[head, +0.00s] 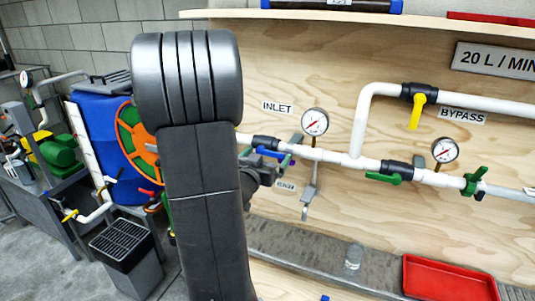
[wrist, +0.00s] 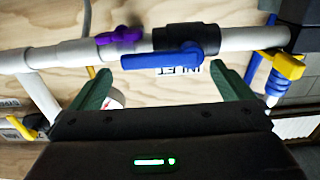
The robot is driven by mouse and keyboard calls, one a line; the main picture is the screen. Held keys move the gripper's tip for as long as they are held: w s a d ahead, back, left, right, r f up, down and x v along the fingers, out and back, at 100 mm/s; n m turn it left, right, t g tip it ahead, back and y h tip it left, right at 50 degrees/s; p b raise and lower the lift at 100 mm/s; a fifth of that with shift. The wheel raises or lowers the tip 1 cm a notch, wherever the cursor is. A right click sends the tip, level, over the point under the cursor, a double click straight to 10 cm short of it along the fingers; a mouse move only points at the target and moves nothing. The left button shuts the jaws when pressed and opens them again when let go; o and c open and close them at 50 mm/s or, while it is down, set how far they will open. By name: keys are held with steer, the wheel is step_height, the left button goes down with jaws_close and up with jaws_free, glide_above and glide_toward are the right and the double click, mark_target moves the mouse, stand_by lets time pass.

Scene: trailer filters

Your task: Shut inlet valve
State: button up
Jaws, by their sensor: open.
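The inlet valve has a black body (head: 265,142) on the white pipe below the INLET label (head: 278,106) in the head view. Its blue handle (head: 270,153) is partly hidden by my gripper. In the wrist view the blue handle (wrist: 160,61) lies roughly along the pipe, beside the black valve body (wrist: 186,37). My gripper (wrist: 163,80) is open, with its green fingers on either side of the handle's length and apart from it. My gripper also shows in the head view (head: 284,161), partly behind my arm.
A gauge (head: 314,122) stands right of the valve. A green-handled valve (head: 384,178) and a yellow-handled bypass valve (head: 418,108) are farther right. In the wrist view a purple piece (wrist: 119,37) and a yellow clamp (wrist: 285,66) sit near the handle. A red tray (head: 445,280) lies below.

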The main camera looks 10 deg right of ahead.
steer(key=shift+w+d, duration=0.3)
steer(key=shift+w, duration=0.15)
steer(key=c, duration=1.3)
steer(key=shift+c, duration=0.2)
